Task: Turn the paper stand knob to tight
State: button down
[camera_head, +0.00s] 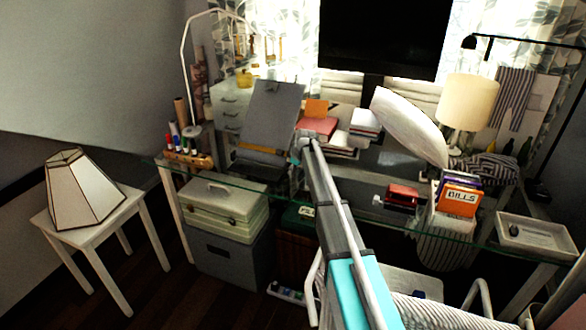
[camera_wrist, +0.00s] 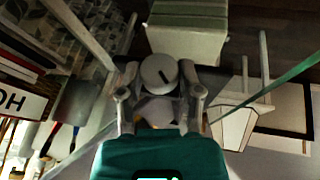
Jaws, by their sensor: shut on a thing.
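The paper stand (camera_head: 268,118) is a grey tilted board on the glass desk, left of centre in the head view. My gripper (camera_head: 304,146) is at its lower right side, where the knob is too small and covered to make out. In the wrist view, the knob (camera_wrist: 159,75) is a pale round disc with a short dark line on its face, pointing nearly straight up and down in the picture. My gripper (camera_wrist: 159,82) has one finger on each side of the disc and is shut on it. How tight the knob is cannot be told.
The glass desk (camera_head: 350,205) holds red books (camera_head: 318,127), a red stapler-like object (camera_head: 402,195), an orange bills box (camera_head: 458,197) and a white tray (camera_head: 537,238). Markers (camera_head: 183,143) stand left of the stand. A pale green case (camera_head: 222,208) sits below.

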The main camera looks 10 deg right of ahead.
jog(key=shift+w+d+g+y, duration=0.1)
jog(key=shift+w+g+y, duration=0.15)
jog(key=shift+g+y, duration=0.6)
jog(key=shift+w+d+f+m+g+y, duration=0.1)
jog(key=shift+m+g+y, duration=0.4)
jog(key=shift+g, duration=0.75)
jog(key=g+b, duration=0.1)
jog(key=g+y+b, duration=0.1)
jog(key=shift+f+m+g+y, duration=0.15)
jog(key=shift+m+g+y, duration=0.15)
jog(key=shift+g, duration=0.1)
jog(key=shift+d+g+y+b, duration=0.1)
jog(key=shift+g+y+b, duration=0.4)
jog(key=shift+g, duration=0.2)
jog(key=shift+c, duration=1.3)
grip_release()
jog(key=shift+r+p, duration=0.25)
jog(key=shift+p, duration=0.15)
